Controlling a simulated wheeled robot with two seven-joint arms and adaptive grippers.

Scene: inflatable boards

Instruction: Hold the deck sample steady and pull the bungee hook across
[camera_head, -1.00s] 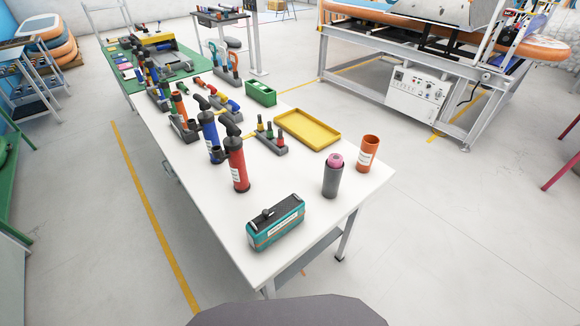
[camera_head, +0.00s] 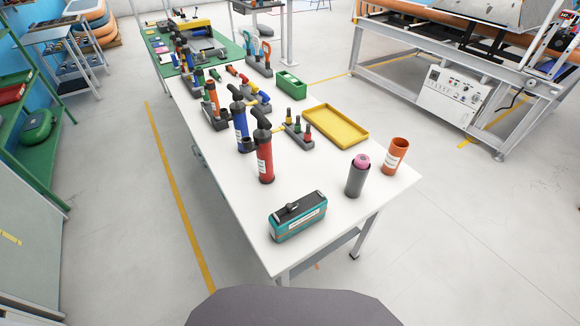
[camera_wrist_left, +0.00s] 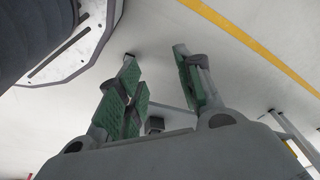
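A teal block with a dark top (camera_head: 297,220), which looks like the deck sample, lies on the near end of the white table (camera_head: 235,205). A pale label is on its near long side. A small dark fitting (camera_head: 292,207) sits on its top; I cannot tell if it is the bungee hook. No gripper shows in the head view. In the left wrist view my left gripper (camera_wrist_left: 155,56) has its green-padded fingers apart, with nothing between them but floor behind. My right gripper is out of view.
Red (camera_head: 263,155) and blue (camera_head: 240,128) hand pumps stand behind the block. A grey cylinder with a pink roll (camera_head: 356,178), an orange cup (camera_head: 395,157) and a yellow tray (camera_head: 348,137) are to its right. A green shelf (camera_head: 45,165) stands at far left.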

